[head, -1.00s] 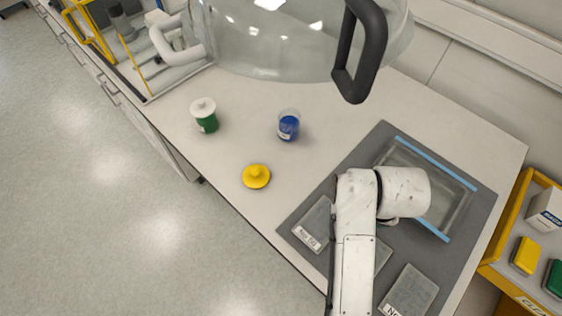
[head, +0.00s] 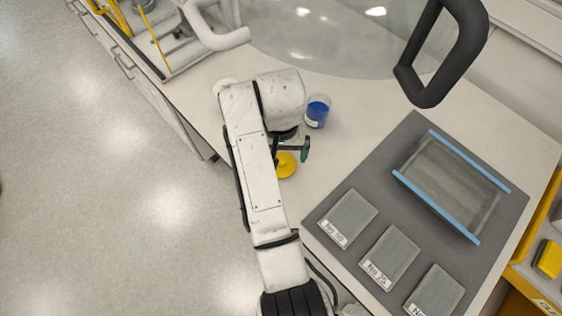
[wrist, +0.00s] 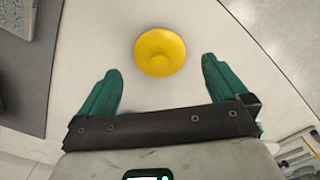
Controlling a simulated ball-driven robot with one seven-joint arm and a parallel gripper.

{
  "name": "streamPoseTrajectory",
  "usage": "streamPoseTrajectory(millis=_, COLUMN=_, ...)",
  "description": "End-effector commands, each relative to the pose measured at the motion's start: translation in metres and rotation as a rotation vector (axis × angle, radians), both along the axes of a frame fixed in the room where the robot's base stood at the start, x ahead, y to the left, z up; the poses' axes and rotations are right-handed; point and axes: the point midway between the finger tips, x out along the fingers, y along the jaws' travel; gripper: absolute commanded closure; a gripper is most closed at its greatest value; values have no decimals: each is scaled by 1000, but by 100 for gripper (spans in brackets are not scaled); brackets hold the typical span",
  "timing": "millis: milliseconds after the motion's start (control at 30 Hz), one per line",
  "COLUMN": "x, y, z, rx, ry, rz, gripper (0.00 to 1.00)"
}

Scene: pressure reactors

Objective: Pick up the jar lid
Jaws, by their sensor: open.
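The yellow jar lid (head: 286,168) lies on the white bench top near its front edge, partly covered by my gripper in the head view. In the wrist view the round lid (wrist: 160,45) with its small central knob lies ahead of and between my two green fingertips. My gripper (wrist: 160,68) is open and empty, with the lid apart from both fingers. In the head view my gripper (head: 298,147) is over the lid and mostly hidden by my arm.
A clear jar with blue contents (head: 318,112) stands just behind my gripper. A grey mat (head: 345,255) with labelled plates and a blue-edged tray (head: 455,185) lies to the right. A large glass vessel (head: 330,45) stands behind.

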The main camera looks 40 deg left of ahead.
Motion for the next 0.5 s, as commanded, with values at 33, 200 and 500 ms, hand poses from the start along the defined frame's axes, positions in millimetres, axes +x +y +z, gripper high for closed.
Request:
streamPoseTrajectory(millis=33, x=0, y=0, z=-4, rx=-3, ry=2, rz=0, gripper=0)
streamPoseTrajectory(millis=200, x=4, y=2, z=-26, rx=-3, ry=2, rz=0, gripper=0)
streamPoseTrajectory(millis=500, x=4, y=2, z=-49, rx=0, ry=0, rz=0, gripper=0)
